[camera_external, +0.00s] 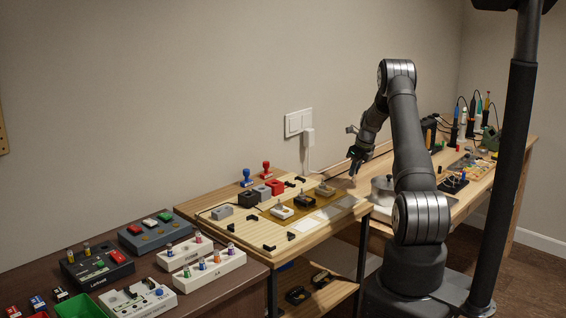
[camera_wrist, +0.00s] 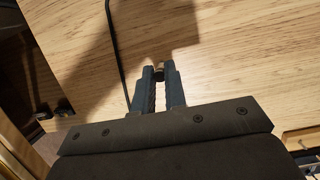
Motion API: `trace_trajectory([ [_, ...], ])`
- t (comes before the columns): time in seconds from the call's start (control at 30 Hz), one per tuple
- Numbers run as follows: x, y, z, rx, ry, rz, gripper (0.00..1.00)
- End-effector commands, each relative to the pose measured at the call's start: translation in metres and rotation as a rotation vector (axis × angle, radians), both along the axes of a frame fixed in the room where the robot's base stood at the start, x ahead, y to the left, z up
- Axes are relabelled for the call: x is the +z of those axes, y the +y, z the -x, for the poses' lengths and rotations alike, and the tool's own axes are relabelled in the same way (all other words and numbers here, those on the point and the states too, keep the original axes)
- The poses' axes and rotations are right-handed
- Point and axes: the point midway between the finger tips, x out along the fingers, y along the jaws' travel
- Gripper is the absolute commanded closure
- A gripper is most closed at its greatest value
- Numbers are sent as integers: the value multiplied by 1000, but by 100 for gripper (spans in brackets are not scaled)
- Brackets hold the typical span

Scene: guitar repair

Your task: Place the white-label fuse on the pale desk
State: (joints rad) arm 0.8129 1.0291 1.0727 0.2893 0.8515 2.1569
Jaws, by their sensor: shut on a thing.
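My gripper (camera_external: 355,164) hangs over the light wood top near the wall, where the middle bench meets the bench on the right. In the wrist view my gripper (camera_wrist: 160,72) is shut on a small, partly hidden thing (camera_wrist: 160,70) with a brownish metallic end, likely the fuse. Its label cannot be made out. Pale wood (camera_wrist: 240,60) lies below the fingertips, with the arm's shadow on it. The pale wood top of the middle bench (camera_external: 190,208) also shows in the external view. I cannot tell whether the held thing touches the wood.
A dark cable (camera_wrist: 117,50) runs over the wood left of the fingers. Small blocks, red and blue stamps and a yellowish mat (camera_external: 335,208) occupy the middle bench. The dark brown desk (camera_external: 215,285) at left holds several device boxes.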

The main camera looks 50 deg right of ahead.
Motion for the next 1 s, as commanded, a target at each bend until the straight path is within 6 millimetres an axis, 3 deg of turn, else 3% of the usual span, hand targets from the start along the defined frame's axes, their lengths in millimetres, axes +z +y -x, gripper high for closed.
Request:
trace_trajectory([
  [0.1, -15, 0, 0, -1, 0, -1, 100],
  [0.47, -18, 0, 0, -1, 0, 0, 100],
  [0.5, -18, 0, 0, -1, 0, 0, 83],
  [0.6, -18, 0, 0, -1, 0, 0, 67],
  [0.87, -17, 0, 0, 0, 0, 0, 67],
  [1.0, -8, -1, 2, 0, -1, 1, 67],
])
